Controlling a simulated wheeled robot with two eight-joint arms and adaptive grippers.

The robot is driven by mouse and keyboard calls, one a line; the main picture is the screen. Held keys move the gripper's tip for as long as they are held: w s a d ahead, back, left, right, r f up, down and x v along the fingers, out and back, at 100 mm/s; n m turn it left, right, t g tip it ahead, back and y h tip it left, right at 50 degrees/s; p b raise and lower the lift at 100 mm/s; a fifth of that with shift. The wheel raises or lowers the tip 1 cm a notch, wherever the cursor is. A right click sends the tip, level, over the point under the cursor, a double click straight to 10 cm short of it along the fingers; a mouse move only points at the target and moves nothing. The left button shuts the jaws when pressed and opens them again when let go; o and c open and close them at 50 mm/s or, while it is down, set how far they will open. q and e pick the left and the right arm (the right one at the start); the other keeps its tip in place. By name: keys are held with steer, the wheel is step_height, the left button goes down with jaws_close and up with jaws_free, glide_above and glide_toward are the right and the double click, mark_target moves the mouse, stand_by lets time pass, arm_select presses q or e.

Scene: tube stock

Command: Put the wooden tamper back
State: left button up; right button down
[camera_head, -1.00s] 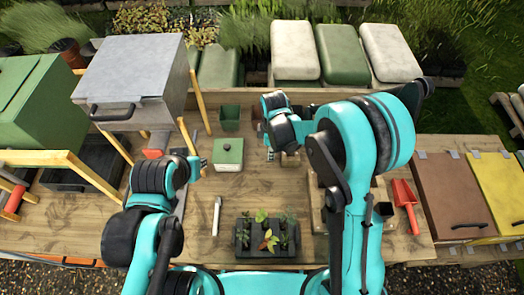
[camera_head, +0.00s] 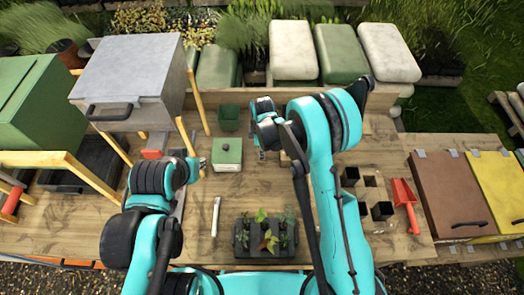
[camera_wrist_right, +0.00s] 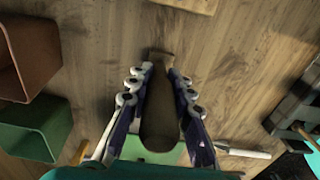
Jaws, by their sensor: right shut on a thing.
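The wooden tamper (camera_wrist_right: 158,115), dark brown and rounded, lies between the two fingers of my right gripper (camera_wrist_right: 160,74) in the right wrist view. The fingers are shut on it, one on each side. In the head view my right gripper (camera_head: 262,154) is over the bench, just right of a green lidded box (camera_head: 228,154). The tamper cannot be made out there. My left gripper (camera_head: 201,166) is left of the green box, near the bench; its finger gap is too small to read.
A green pot (camera_head: 229,116) stands behind the box. A white-handled tool (camera_head: 216,215) and a black seedling tray (camera_head: 265,238) lie in front. Dark square pots (camera_head: 382,210) and a red scoop (camera_head: 405,200) are at right. A grey metal box (camera_head: 130,75) stands back left.

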steer(key=shift+f, duration=0.2)
steer(key=c, duration=1.3)
jaws_free()
steer(key=shift+c, duration=0.2)
steer(key=shift+r, duration=0.15)
